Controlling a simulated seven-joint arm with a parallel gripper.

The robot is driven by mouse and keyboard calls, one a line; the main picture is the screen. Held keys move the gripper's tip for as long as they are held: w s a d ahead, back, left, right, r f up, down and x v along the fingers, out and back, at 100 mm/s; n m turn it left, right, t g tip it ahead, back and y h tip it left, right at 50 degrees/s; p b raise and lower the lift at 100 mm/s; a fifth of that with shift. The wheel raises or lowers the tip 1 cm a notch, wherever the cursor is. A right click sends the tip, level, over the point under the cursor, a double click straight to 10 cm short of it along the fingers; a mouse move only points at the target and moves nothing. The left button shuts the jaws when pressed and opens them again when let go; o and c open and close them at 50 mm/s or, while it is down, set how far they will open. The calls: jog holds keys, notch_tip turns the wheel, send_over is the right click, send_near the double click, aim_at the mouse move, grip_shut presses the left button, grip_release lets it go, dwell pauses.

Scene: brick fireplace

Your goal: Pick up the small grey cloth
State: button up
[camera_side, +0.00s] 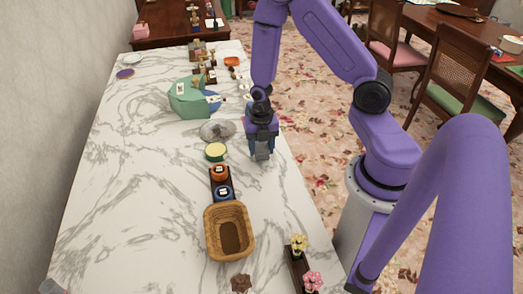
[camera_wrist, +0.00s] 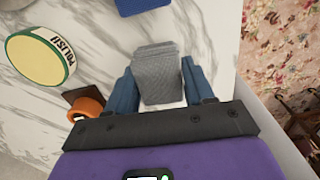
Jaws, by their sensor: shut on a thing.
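The small grey cloth (camera_wrist: 158,78) is a folded, light grey piece between the two blue fingers of my gripper (camera_wrist: 160,85) in the wrist view. My gripper is shut on it. In the side view my gripper (camera_side: 262,148) points down over the right part of the marble table, and the grey cloth (camera_side: 262,155) shows at its fingertips. I cannot tell from these views whether the cloth touches the tabletop.
A wicker basket (camera_side: 230,231) stands nearer the camera. A green curved object (camera_side: 188,98) lies farther back. The marble table's (camera_side: 130,170) left side is clear.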

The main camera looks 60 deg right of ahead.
aim_at(262, 146)
notch_tip(262, 146, up, 8)
jog(key=shift+r, duration=0.15)
dwell(0.3)
jog(key=shift+o, duration=1.4)
jog(key=shift+c, duration=1.1)
jog(key=w+a, duration=0.6)
jog(key=w, duration=0.7)
jog(key=shift+a+f, duration=0.2)
jog(key=shift+f, duration=3)
